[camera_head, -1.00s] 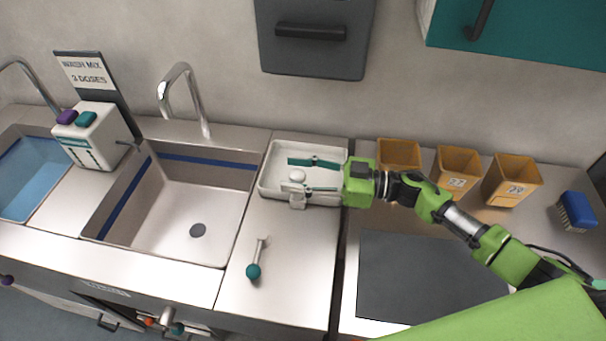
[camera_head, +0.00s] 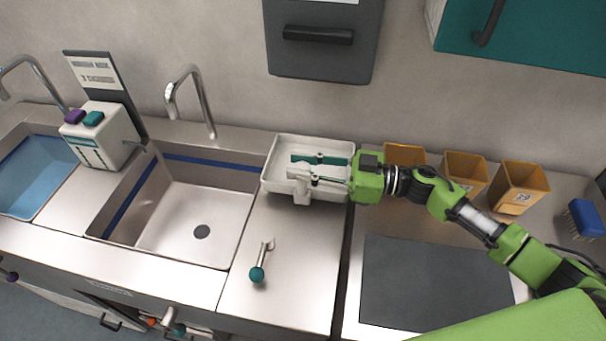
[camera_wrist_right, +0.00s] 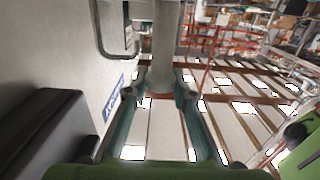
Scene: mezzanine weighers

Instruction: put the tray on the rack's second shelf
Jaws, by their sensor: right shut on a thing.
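A white shallow tray (camera_head: 275,184) lies on the steel counter right of the sink. My right gripper (camera_head: 308,170) reaches over it from the right, its teal fingers shut on a pale upright piece (camera_head: 302,190). I cannot tell whether this piece is part of the tray or separate. In the right wrist view the right gripper (camera_wrist_right: 160,90) has its fingers on both sides of a pale post (camera_wrist_right: 162,45) with a wider base. The tray appears still on the counter. I cannot make out the rack's second shelf. My left gripper is not in view.
The sink (camera_head: 190,215) with its tap (camera_head: 205,105) is to the left. A teal-knobbed lever (camera_head: 260,262) is in front of the tray. Orange bins (camera_head: 463,168) and a blue brush (camera_head: 583,215) stand behind and right of a dark mat (camera_head: 430,285).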

